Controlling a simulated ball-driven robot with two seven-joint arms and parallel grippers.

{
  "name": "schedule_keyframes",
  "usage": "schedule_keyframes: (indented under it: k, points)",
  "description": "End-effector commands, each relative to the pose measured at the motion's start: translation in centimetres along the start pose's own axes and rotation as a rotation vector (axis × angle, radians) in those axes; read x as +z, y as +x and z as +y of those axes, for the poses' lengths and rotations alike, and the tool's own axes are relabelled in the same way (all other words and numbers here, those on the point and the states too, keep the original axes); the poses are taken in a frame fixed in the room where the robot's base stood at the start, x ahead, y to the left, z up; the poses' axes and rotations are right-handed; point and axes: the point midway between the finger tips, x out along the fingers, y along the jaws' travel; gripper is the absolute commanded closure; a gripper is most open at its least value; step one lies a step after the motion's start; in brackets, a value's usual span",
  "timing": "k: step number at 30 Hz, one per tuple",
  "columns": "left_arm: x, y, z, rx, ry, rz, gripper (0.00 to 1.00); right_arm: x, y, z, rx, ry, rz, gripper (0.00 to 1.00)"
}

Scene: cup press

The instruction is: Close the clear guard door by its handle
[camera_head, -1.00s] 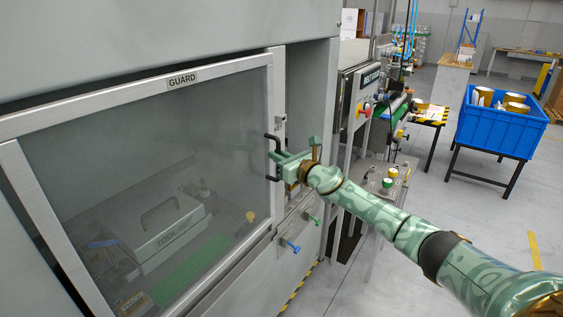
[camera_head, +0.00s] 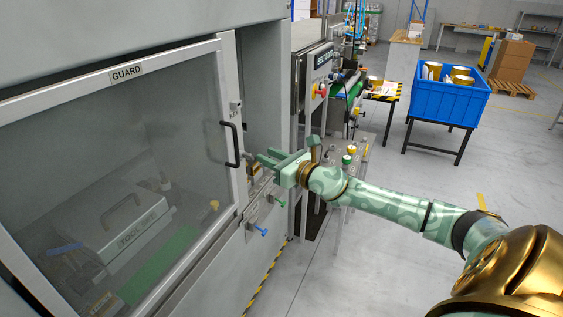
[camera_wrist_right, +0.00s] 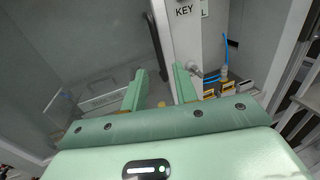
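The clear guard door (camera_head: 175,62) has a pale metal frame with a GUARD label and fills the left of the head view. My left gripper is out of view.
A toolbox (camera_head: 135,228) sits behind the clear panel. Blue and green knobs (camera_head: 262,231) stick out of the machine below my right gripper. A button stand (camera_head: 348,165) is beyond my right forearm.

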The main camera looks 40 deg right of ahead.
Motion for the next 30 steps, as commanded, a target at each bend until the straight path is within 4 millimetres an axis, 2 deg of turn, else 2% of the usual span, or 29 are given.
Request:
schedule_keyframes:
  k: [3, 9, 30]
  points:
    - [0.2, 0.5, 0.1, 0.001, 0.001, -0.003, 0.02, -0.4, -2.0, 0.0, 0.002, 0.000, 0.005, 0.71]
    - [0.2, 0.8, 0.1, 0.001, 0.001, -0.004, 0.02, -0.2, -3.6, 0.0, 0.000, 0.001, 0.002, 0.71]
    - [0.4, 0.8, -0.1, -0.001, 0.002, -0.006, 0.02, -0.1, -3.9, -0.1, 0.000, 0.023, 0.000, 0.71]
